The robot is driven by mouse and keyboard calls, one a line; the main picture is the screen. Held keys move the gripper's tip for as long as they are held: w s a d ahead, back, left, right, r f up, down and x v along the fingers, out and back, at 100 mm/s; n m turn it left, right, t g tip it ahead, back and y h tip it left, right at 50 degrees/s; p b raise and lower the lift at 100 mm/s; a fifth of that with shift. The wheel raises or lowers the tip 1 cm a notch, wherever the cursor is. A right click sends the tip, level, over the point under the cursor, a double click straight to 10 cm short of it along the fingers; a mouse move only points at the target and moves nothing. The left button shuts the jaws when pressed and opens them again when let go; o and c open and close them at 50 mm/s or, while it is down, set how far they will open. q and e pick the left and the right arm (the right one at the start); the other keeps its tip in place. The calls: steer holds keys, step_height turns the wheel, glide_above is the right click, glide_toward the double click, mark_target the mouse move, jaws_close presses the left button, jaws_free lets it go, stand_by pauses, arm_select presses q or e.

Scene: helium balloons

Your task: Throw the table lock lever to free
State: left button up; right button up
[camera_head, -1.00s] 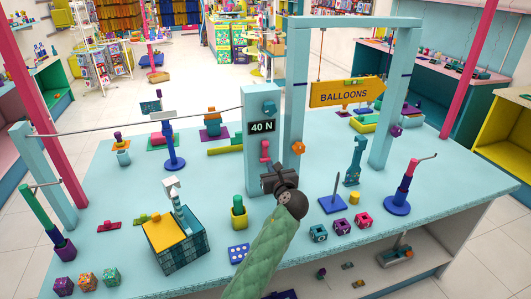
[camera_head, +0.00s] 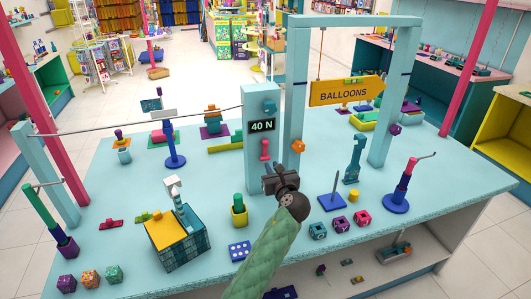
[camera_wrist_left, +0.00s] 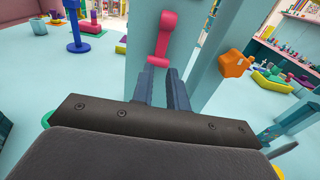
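A pink lever (camera_head: 264,150) is mounted on the front of the light blue post (camera_head: 262,97), below a display reading "40 N". It also shows in the left wrist view (camera_wrist_left: 163,37), upright on the post face. My left gripper (camera_head: 268,181) is just in front of the post, below the lever. In the left wrist view my left gripper's two fingers (camera_wrist_left: 160,90) stand apart with a gap and nothing between them. The lever's lower end is just beyond the fingertips, apart from them as far as I can tell. My right gripper is out of view.
An orange knob (camera_head: 298,146) sits on the frame upright to the right. A green cylinder in a yellow holder (camera_head: 239,212) stands left of my gripper. A blue base with a spike (camera_head: 333,203) is on the right. A "BALLOONS" sign (camera_head: 347,92) hangs above the table (camera_head: 450,180).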

arm_select(q)
steer(key=o, duration=0.8)
steer(key=shift+s+r, duration=0.1)
steer(key=p+v, duration=0.2)
steer(key=v, duration=0.2)
steer(key=shift+p, duration=0.35)
